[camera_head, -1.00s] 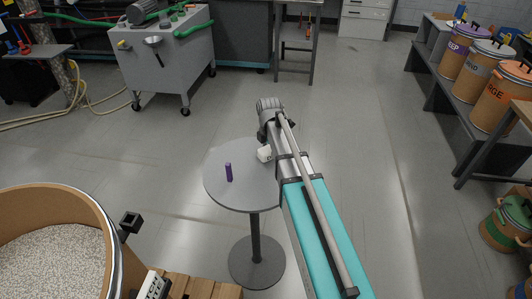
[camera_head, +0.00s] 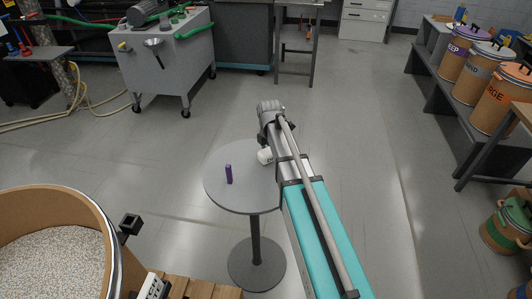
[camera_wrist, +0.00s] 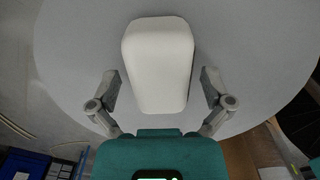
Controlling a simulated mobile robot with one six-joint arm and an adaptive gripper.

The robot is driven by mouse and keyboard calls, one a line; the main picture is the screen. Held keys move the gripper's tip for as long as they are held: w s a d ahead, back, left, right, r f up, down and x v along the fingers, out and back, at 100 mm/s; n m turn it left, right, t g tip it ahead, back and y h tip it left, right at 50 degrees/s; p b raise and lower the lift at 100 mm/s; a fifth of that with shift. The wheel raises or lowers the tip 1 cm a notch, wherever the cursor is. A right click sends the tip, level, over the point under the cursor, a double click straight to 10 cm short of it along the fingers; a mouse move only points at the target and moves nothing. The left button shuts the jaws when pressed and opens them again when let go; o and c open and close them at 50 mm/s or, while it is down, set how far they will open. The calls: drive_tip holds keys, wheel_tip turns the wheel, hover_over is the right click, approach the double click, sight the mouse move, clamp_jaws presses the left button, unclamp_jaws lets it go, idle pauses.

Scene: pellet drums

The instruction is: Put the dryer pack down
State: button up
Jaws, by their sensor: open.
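The dryer pack looks like a white rounded block (camera_wrist: 158,62); it also shows in the head view (camera_head: 265,156), partly hidden by my arm. It is on or just over the grey round table (camera_head: 228,198), near its right side. In the wrist view my gripper (camera_wrist: 160,88) is open, with one finger on each side of the pack and a visible gap between each finger and the pack. My arm hides the fingers in the head view.
A small purple upright object (camera_head: 229,174) stands on the table left of the pack. A large drum of pellets (camera_head: 100,215) is at the lower left. Labelled drums (camera_head: 467,75) stand on a bench at the right. The floor beyond the table is clear.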

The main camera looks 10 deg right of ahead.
sight(270, 153)
drive_tip(key=shift+r, duration=0.15)
wheel_tip(270, 153, up, 12)
drive_tip(key=p, duration=1.2)
idle(0.5)
drive_tip(key=s+a+m, duration=0.1)
drive_tip(key=s+m, duration=1.7)
drive_tip(key=m, duration=0.4)
drive_tip(key=shift+s, duration=0.4)
